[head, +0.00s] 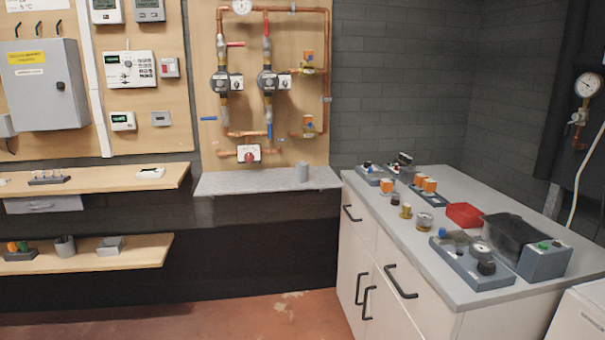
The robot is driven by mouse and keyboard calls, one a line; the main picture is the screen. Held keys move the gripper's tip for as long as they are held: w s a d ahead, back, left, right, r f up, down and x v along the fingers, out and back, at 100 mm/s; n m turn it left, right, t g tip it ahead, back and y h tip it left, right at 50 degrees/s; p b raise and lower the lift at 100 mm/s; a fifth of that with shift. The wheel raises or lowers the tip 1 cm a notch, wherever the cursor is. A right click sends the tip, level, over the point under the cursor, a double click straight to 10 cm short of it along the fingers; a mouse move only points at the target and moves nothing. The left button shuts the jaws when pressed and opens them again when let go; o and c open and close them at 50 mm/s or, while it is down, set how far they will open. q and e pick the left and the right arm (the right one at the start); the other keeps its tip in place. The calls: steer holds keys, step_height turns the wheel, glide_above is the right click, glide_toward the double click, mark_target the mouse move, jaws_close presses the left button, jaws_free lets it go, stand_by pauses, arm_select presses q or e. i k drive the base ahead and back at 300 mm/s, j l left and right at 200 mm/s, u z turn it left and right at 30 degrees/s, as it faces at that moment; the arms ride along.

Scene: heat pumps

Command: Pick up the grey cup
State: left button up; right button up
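A second, darker grey cup-like container (65,246) stands on the lower wooden shelf (140,252) at the left. I cannot tell what is inside either one. Neither of my grippers is in view, and nothing touches the cups.
A white cabinet (420,265) with a grey top stands at the right, bearing a red tray (464,215), a black bin (510,235), jars and control boxes. An upper wooden shelf (110,180) juts out at the left. The reddish floor (240,315) in front is clear.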

mark_target(301, 168)
steer(key=i+j+z, duration=0.25)
steer(key=i+j, duration=0.7)
steer(key=i, duration=0.4)
steer(key=i+j+z, duration=0.25)
steer(key=i+j, duration=1)
